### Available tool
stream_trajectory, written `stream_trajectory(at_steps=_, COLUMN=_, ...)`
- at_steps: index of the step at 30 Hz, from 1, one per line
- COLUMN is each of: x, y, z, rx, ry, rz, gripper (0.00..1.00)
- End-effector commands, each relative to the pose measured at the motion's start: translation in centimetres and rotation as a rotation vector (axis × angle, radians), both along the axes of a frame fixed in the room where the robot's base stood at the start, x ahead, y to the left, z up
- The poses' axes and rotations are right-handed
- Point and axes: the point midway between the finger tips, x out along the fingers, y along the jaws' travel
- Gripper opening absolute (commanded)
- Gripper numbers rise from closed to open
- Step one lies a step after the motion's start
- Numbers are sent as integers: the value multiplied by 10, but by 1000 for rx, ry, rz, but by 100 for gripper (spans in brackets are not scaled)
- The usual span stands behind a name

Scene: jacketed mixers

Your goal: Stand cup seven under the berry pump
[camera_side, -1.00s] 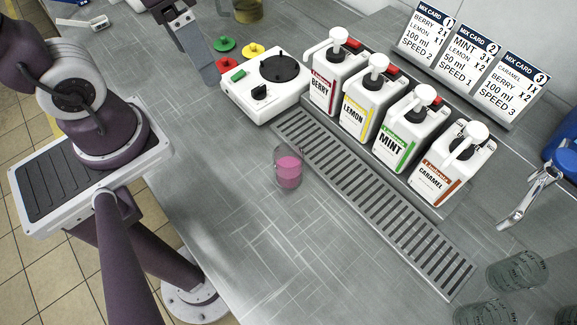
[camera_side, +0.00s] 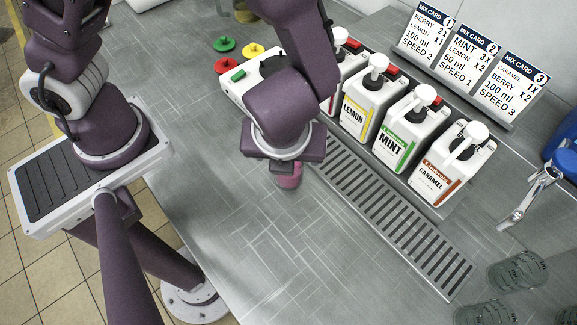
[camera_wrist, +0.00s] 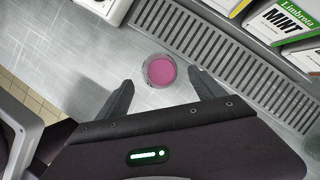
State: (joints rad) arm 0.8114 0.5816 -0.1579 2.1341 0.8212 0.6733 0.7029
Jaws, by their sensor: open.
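A clear cup with pink contents (camera_side: 289,180) stands upright on the steel counter, left of the drip grate; no number on it is readable. It also shows in the wrist view (camera_wrist: 159,71). My gripper (camera_wrist: 162,93) is open and empty, its two fingers pointing towards the cup and spread wider than it.
The lemon (camera_side: 363,98), mint (camera_side: 409,130) and caramel (camera_side: 452,165) pumps stand in a row behind the drip grate (camera_side: 400,217). A white mixer (camera_side: 237,92) is partly hidden by my arm. Clear cups (camera_side: 517,271) stand at lower right. The front counter is bare.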

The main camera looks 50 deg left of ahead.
Motion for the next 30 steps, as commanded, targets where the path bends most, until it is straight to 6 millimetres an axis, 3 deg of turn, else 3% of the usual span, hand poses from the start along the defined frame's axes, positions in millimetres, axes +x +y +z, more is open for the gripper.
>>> stream_trajectory(at_steps=9, x=13, y=13, z=-51, rx=4, ry=1, rz=5, gripper=78)
stream_trajectory(at_steps=18, x=17, y=16, z=-60, rx=-2, ry=-2, rz=8, gripper=78)
stream_trajectory(at_steps=30, x=16, y=16, z=-59, rx=-1, ry=-2, rz=10, gripper=1)
